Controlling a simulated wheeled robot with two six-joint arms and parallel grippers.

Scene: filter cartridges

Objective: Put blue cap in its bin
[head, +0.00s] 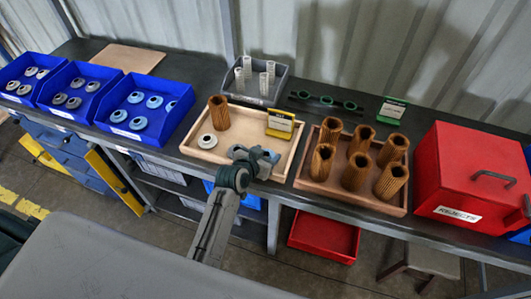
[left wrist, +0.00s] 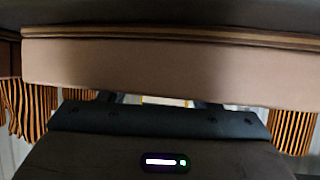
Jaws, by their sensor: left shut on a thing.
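My left gripper (head: 256,155) is above the front right of the light wooden tray (head: 220,155). It is shut on a small blue-grey piece, apparently the blue cap, mostly covered by the fingers. In the left wrist view the held piece cannot be made out. The right blue bin (head: 172,136) at the left of the bench holds several light-blue caps (head: 138,123). The middle bin (head: 60,104) holds several grey caps, and the far-left bin (head: 12,96) holds several pale grey ones. My right gripper does not show.
A brown tray (head: 312,186) with several filters is to the right, then a red rejects box (head: 470,175). A grey bin (head: 254,90) stands behind.

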